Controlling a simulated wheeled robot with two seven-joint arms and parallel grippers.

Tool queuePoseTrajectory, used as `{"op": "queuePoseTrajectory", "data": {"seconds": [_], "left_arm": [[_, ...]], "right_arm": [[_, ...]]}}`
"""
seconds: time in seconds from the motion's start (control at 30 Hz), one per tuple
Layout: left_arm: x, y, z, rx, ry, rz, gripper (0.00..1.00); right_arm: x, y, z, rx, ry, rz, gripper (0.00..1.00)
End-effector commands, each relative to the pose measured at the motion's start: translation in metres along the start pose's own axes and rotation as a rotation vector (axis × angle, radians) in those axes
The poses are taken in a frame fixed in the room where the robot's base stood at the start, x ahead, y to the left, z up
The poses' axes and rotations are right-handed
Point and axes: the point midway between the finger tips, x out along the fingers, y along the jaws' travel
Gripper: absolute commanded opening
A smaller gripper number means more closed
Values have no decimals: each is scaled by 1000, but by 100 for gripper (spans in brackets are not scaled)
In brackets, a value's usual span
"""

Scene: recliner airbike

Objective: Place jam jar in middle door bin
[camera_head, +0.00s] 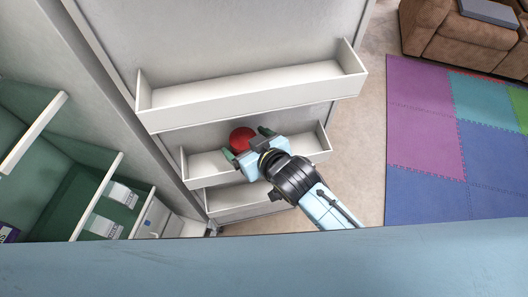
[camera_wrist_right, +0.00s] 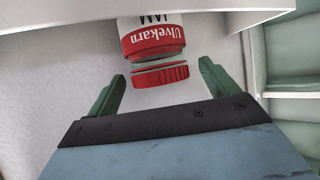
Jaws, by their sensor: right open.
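The jam jar shows its round red lid (camera_head: 242,139) in the head view, at the back of the middle door bin (camera_head: 205,167), below the top bin. In the right wrist view the jar (camera_wrist_right: 153,50) has a red lid and a red and white label reading "Ulvekarn JAM". A white panel edge cuts off its far end. My right gripper (camera_head: 249,144) is open at the jar. In the wrist view its two green fingers (camera_wrist_right: 160,87) stand either side of the lid, with a gap on each side. What the jar rests on is hidden. My left gripper is not in view.
The top door bin (camera_head: 250,91) is empty and overhangs the middle one. A lower bin (camera_head: 235,202) sits beneath. Fridge shelves (camera_head: 98,197) with white-labelled items are at left. A blue surface (camera_head: 260,265) crosses the front. Coloured mats (camera_head: 425,145) and a brown sofa are at right.

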Motion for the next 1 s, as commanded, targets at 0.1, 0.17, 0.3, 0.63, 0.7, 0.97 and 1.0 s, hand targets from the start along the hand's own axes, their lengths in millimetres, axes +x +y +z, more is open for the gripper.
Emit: {"op": "queuePoseTrajectory", "data": {"seconds": [0.1,0.17,0.3,0.63,0.7,0.97,1.0], "left_arm": [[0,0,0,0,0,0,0],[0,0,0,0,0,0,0],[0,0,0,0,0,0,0],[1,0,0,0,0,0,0],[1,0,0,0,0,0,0],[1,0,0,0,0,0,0],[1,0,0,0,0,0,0]], "right_arm": [[-25,0,1,1,0,0,86],[-37,0,1,1,1,0,86],[-63,0,0,0,1,0,86],[-98,0,0,-1,0,1,86],[-100,0,0,-1,1,1,86],[-101,0,0,0,1,1,86],[-100,1,1,0,-2,2,86]]}}
